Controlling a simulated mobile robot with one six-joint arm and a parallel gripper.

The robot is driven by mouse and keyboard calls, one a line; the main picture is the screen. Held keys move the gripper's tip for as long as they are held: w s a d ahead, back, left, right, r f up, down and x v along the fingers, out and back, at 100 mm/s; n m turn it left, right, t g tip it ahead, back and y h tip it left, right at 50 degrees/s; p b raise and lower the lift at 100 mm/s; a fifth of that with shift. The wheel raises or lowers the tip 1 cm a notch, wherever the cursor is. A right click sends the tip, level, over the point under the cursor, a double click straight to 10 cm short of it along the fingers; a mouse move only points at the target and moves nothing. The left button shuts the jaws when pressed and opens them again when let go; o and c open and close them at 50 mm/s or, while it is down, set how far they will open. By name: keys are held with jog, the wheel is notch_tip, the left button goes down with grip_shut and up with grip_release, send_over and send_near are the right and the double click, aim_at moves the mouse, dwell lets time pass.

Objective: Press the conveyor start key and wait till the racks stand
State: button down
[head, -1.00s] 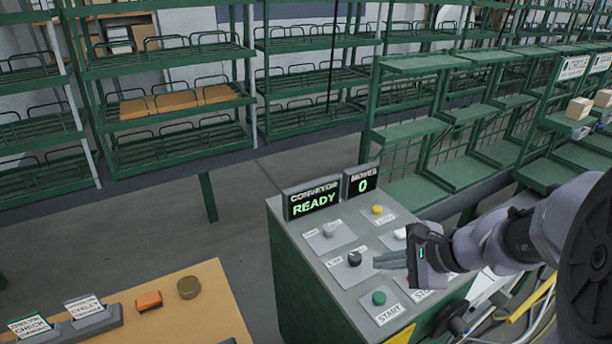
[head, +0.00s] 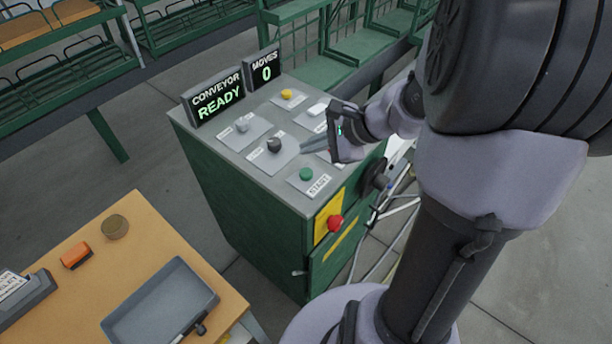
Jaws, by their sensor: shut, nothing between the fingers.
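The green START key (head: 306,174) sits on the near edge of the sloping top of the green control cabinet (head: 235,190). My gripper (head: 303,144) is shut and empty, its fingers pointing left over the panel. The fingertips are beyond the START key, close to the black knob (head: 274,144). I cannot tell their exact height. The conveyor display (head: 217,96) reads READY. The moves display (head: 263,69) reads 0. Green racks (head: 160,30) stand at the upper left, and more green racking (head: 350,45) is behind the cabinet.
The panel also has a grey knob (head: 241,125), a yellow button (head: 287,94) and a white key (head: 318,109). A red stop button (head: 335,223) is on the cabinet's front. A wooden table (head: 140,240) at lower left holds a grey tray (head: 205,290).

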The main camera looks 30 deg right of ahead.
aim_at(310, 173)
jog(key=shift+f+b, duration=1.75)
jog(key=shift+f, duration=0.65)
jog(key=shift+f+b, duration=0.45)
jog(key=shift+b, duration=0.1)
